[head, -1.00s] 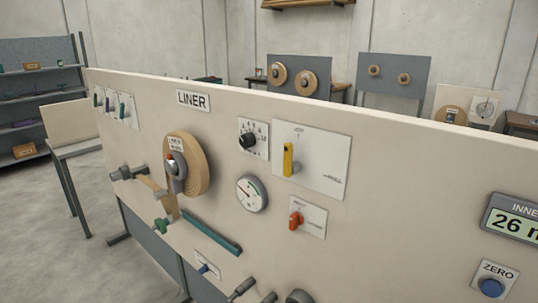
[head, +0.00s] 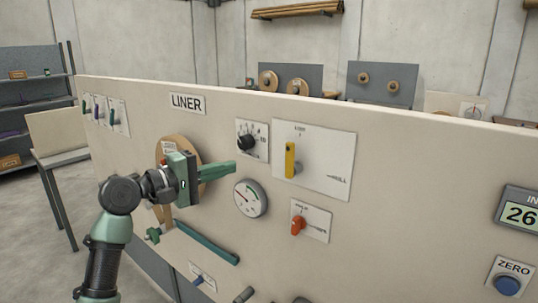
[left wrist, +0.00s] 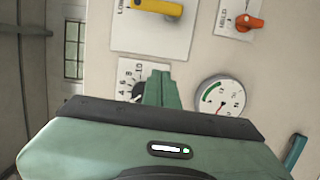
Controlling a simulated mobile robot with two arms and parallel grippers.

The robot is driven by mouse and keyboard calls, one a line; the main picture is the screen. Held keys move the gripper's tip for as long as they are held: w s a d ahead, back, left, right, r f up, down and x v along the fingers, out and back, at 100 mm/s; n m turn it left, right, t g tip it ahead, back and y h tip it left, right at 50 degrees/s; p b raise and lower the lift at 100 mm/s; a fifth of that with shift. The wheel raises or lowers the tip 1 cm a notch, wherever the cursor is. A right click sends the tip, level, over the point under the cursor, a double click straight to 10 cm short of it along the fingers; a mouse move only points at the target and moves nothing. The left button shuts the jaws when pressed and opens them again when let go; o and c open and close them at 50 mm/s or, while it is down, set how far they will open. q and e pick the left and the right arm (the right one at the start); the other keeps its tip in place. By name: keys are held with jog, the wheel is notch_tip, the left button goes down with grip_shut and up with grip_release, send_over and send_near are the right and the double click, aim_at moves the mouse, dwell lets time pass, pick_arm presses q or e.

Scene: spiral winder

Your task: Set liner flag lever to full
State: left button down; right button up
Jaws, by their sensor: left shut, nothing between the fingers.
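A yellow lever (head: 290,160) stands upright on a white plate (head: 325,160) on the beige panel, pointing at the small label at the plate's top. A second label, which looks like "FULL", is at the plate's lower right. In the left wrist view the yellow lever (left wrist: 158,8) is at the top, beside a label that looks like "LOW". My left gripper (head: 233,168) is shut and empty, left of the lever and apart from it, in front of the panel. Its green fingers (left wrist: 162,92) also show in the left wrist view. My right gripper is out of view.
A black knob (head: 247,142) and a round gauge (head: 250,198) are near my fingers. An orange lever (head: 298,225) sits below the yellow one. The wooden reel (head: 172,145) is partly hidden behind my gripper. The panel right of the levers is bare up to the display (head: 521,213).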

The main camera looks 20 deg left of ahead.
aim_at(290, 160)
pick_arm(q)
jog(key=shift+m+h, duration=0.3)
jog(key=shift+h, duration=0.2)
jog(key=s+r, duration=0.1)
jog(key=r, duration=0.1)
jog(key=s+d+r, duration=0.1)
jog(key=r, duration=0.1)
jog(key=shift+s, duration=0.2)
jog(key=shift+w, duration=0.1)
jog(key=w+d+p, duration=0.5)
jog(key=w+d, duration=0.1)
jog(key=d, duration=0.3)
jog(key=shift+w+d, duration=0.15)
jog(key=shift+w, duration=0.25)
jog(key=shift+f, duration=0.1)
jog(key=shift+w, duration=0.1)
